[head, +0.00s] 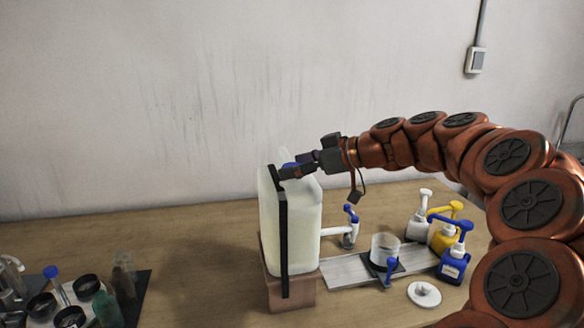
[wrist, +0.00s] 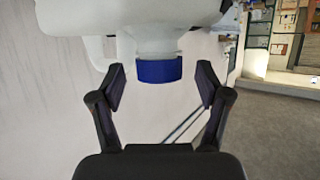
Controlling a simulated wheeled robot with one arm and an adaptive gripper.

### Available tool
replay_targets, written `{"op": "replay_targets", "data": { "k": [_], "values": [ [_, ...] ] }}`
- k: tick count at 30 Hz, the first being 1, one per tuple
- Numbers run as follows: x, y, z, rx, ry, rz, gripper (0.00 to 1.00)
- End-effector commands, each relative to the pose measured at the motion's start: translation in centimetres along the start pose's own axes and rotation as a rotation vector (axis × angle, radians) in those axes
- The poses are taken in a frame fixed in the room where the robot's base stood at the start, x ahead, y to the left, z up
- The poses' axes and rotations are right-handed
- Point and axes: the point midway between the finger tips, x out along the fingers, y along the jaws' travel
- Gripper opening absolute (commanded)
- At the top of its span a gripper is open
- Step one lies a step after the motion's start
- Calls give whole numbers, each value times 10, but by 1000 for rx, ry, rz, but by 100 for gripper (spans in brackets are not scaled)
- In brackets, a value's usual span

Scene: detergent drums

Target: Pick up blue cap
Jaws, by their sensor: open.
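The blue cap (wrist: 160,70) sits on the white neck of a large whitish drum (head: 302,225). In the head view only a bit of the cap (head: 288,165) shows at the drum's top, partly behind my gripper. My gripper (wrist: 162,86) is open, with one finger on each side of the cap. Gaps show between both fingers and the cap, so they do not appear to touch it. In the head view my gripper (head: 296,167) is at the top of the drum, reaching in from the right.
The drum stands on a brown block (head: 290,290) with a black strap around it. A tap (head: 345,228) juts out on its right, above a grey board with a clear beaker (head: 384,248). Pump bottles (head: 453,264) stand further right. Glassware and a rack (head: 75,300) are at left.

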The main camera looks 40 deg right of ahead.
Motion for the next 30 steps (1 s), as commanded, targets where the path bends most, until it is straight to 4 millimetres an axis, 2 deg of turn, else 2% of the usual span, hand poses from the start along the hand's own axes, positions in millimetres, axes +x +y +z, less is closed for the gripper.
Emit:
{"op": "replay_targets", "data": {
  "k": [2,12,23,30],
  "values": [
    [0,0,0,0,0,0,70],
    [0,0,0,0,0,1,35],
    [0,0,0,0,0,1,35],
    [-5,2,-10,-4,1,5,35]
  ]
}}
